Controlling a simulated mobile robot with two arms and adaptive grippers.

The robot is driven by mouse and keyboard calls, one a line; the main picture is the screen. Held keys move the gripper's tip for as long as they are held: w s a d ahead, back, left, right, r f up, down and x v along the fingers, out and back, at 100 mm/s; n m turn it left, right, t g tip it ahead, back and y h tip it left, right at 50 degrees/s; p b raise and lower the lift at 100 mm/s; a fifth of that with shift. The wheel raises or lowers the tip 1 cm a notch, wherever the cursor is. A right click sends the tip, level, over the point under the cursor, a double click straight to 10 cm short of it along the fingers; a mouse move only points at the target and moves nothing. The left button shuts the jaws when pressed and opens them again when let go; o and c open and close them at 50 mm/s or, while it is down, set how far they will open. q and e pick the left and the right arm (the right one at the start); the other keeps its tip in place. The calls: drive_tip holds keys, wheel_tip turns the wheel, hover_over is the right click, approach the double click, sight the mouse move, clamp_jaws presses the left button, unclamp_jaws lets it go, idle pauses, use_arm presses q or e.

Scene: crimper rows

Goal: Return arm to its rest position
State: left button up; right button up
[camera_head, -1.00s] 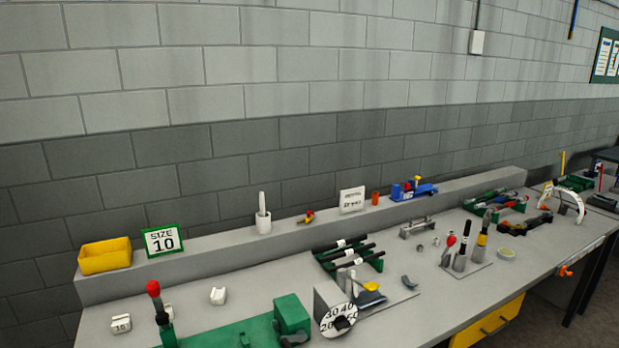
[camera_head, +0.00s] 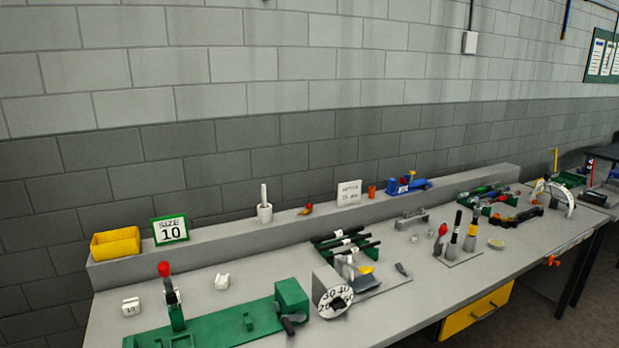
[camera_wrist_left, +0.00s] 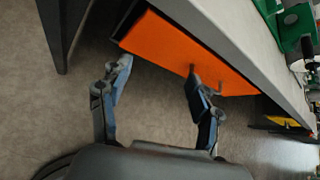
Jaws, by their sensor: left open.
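My left gripper (camera_wrist_left: 158,70) shows in the left wrist view. Its two fingers are spread apart with nothing between them, above the floor and in front of an orange drawer front (camera_wrist_left: 190,50) with a small handle (camera_wrist_left: 210,86) under the bench. I cannot tell whether a finger touches the drawer. Neither arm shows in the head view, and my right gripper is in neither view.
The grey workbench (camera_head: 405,305) carries a green fixture (camera_head: 215,325), a numbered white disc (camera_head: 335,302), tool racks and small parts. A yellow bin (camera_head: 116,242) and a size 10 sign (camera_head: 170,230) stand on the back ledge. A yellow drawer (camera_head: 478,311) is under the bench.

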use_arm(q)
drive_tip(key=s+d+f+n+g+b, duration=0.1)
drive_tip(key=s+f+n+g, duration=0.2)
drive_tip(key=s+f+n, duration=0.65)
drive_tip(key=s+f+n+g, duration=0.3)
drive_tip(key=s+f+n, duration=0.25)
drive_tip(key=f, duration=0.65)
drive_tip(key=s+d+f+n+g, duration=0.1)
drive_tip(key=s+d+f+n, duration=0.1)
drive_tip(key=s, duration=0.4)
drive_tip(key=s+d+f+n+g+h, duration=0.1)
drive_tip(key=s+d+f+n, duration=0.1)
drive_tip(key=s+f+n, duration=0.2)
drive_tip(key=s+d+f+n+g+b, duration=0.1)
drive_tip(key=s+d+f+n+g, duration=0.1)
drive_tip(key=s+n, duration=0.3)
drive_tip(key=s+d+f, duration=0.1)
drive_tip(key=s, duration=0.3)
drive_tip(key=shift+s+f+n, duration=0.25)
drive_tip(key=shift+s+n, duration=0.05)
drive_tip(key=shift+s, duration=0.1)
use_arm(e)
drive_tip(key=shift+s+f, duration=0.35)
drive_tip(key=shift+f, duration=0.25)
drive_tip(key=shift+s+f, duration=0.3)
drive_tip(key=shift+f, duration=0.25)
